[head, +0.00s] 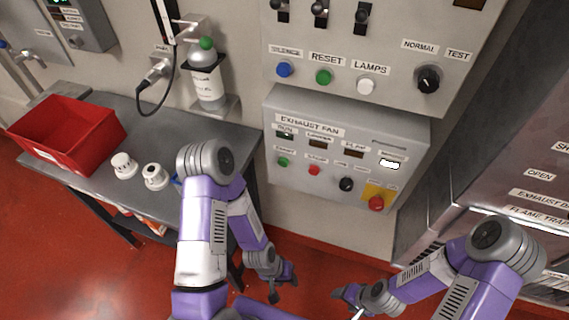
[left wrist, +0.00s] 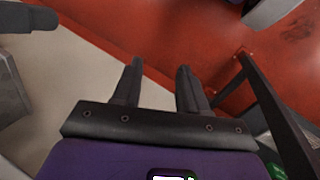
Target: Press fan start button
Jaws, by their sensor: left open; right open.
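The exhaust fan panel (head: 300,170) is a grey box on the wall in the head view. Its lower row has a small green button (head: 283,162) at the left, a red button (head: 314,170), a black knob (head: 346,184) and a large red button on a yellow plate (head: 376,203). The small labels over the buttons are too blurred to read surely. My left gripper (head: 284,284) is open and empty, below the panel; its two fingers also show in the left wrist view (left wrist: 160,85). My right gripper (head: 350,300) is open, low and right of the left one.
A panel above (head: 400,57) has blue, green and white buttons and a black knob. A dark table (head: 220,140) at left holds a red bin (head: 65,140) and two white round parts (head: 124,165). A bottle (head: 207,80) hangs on the wall. A metal cabinet (head: 480,150) stands at right.

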